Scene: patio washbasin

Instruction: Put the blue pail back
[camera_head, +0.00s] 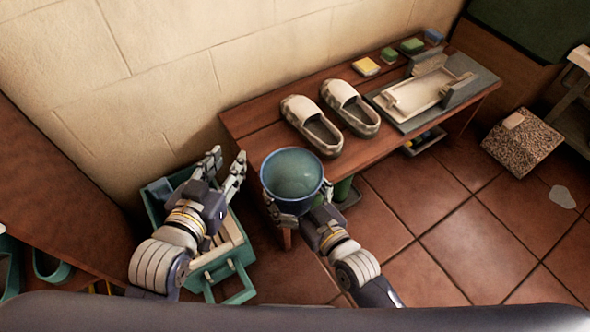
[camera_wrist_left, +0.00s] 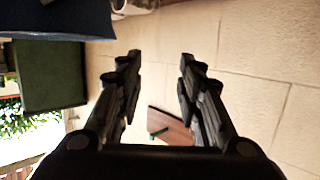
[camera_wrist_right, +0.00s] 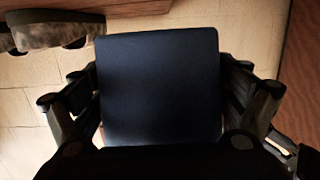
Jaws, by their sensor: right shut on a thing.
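The blue pail (camera_head: 291,176) is upright in the head view, at the near left end of the wooden bench. I look into its open top and see a pale blue-green inside. My right gripper (camera_head: 297,208) is shut on the pail from the near side. In the right wrist view the pail (camera_wrist_right: 158,88) fills the space between the fingers as a dark blue shape. My left gripper (camera_head: 226,172) is open and empty, left of the pail and apart from it. In the left wrist view the left gripper (camera_wrist_left: 160,70) shows its fingers wide apart with nothing between them.
The bench (camera_head: 260,118) carries a pair of shoes (camera_head: 330,118), a grey board with a pale tray (camera_head: 425,92), and sponges (camera_head: 366,66). A teal crate (camera_head: 236,262) stands on the floor below my left arm. A speckled block (camera_head: 522,142) lies right. Tiled floor at right is mostly clear.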

